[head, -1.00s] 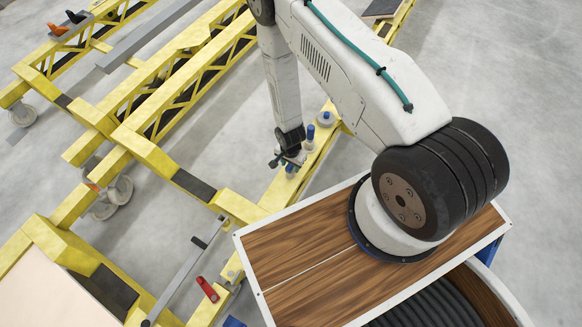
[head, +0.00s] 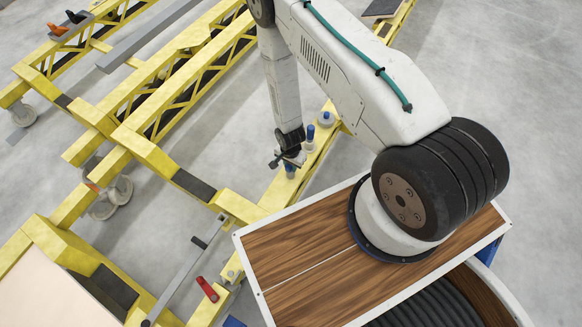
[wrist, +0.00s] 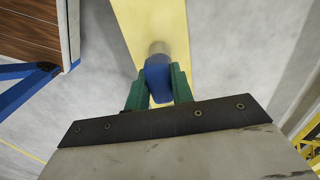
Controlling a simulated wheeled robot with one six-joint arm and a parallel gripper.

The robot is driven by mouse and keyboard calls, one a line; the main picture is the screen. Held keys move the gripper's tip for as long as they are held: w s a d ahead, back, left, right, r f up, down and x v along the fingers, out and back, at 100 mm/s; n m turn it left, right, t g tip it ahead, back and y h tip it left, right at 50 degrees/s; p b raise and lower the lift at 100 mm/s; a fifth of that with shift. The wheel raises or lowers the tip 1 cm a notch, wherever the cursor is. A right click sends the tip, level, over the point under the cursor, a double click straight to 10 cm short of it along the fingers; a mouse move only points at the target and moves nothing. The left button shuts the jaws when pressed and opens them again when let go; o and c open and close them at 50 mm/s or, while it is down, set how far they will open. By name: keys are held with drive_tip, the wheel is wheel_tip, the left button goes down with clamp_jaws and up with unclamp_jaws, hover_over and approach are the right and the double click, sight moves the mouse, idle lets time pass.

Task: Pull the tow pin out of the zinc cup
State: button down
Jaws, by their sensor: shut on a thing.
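The tow pin (wrist: 157,76) is blue and stands between the two green fingers of my gripper (wrist: 158,90) in the wrist view. The fingers are shut on it, one on each side. A grey cylinder (wrist: 158,47) shows just beyond the blue part, over the yellow beam; I cannot tell whether it is the zinc cup or the pin's lower part. How deep the pin sits in the cup is hidden.
Two more blue-topped fittings stand on the beam close behind my gripper, a nearer one (head: 310,132) and a farther one (head: 326,118). A red lever (head: 207,289) is at the front. Yellow trolley frames (head: 150,150) fill the left. Grey floor lies right of the beam.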

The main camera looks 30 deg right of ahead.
drive_tip(key=shift+r, duration=0.3)
drive_tip(key=shift+r, duration=0.35)
drive_tip(key=shift+r, duration=0.3)
drive_tip(key=shift+r, duration=4.1)
